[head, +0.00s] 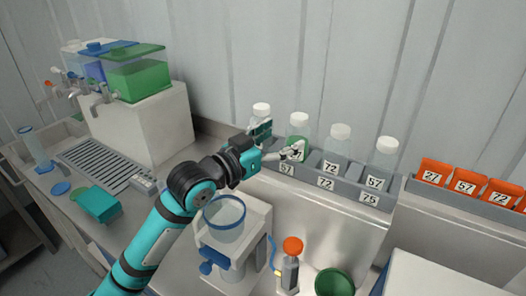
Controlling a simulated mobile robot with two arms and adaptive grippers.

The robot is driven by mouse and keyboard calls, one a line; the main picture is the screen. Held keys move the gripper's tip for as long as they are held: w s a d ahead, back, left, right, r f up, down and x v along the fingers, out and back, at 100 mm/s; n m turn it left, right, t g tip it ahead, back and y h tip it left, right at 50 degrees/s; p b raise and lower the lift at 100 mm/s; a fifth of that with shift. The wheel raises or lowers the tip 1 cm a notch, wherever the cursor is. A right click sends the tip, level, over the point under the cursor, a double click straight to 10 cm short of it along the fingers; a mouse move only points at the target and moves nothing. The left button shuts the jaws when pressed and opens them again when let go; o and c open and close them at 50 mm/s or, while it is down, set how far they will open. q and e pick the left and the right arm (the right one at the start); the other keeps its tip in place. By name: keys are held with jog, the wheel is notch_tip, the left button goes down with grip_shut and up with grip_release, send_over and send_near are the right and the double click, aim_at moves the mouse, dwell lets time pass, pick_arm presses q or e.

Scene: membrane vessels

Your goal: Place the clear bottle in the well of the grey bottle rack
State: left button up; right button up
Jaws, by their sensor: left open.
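Several clear bottles with white caps stand in a row in the grey bottle rack (350,185) at the back of the counter. They are a leftmost bottle (262,112), a second bottle (299,127), a third bottle (338,143) and a rightmost bottle (385,154). My left gripper (277,143) is open at the rack's left end. One finger overlaps the leftmost bottle and the other overlaps the lower part of the second. I cannot tell whether either finger touches a bottle. The gripper hides the rack's left wells. My right gripper is not in view.
An orange-block rack (465,194) stands to the right. A clear round vessel (225,216) on a white stand, an orange-topped device (291,262) and a green cup (334,282) are in front. Coloured tanks (138,75) stand at left on a white block.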

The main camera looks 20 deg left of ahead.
pick_arm(q)
jog(key=b+v, duration=0.1)
jog(key=v, duration=0.5)
dwell(0.4)
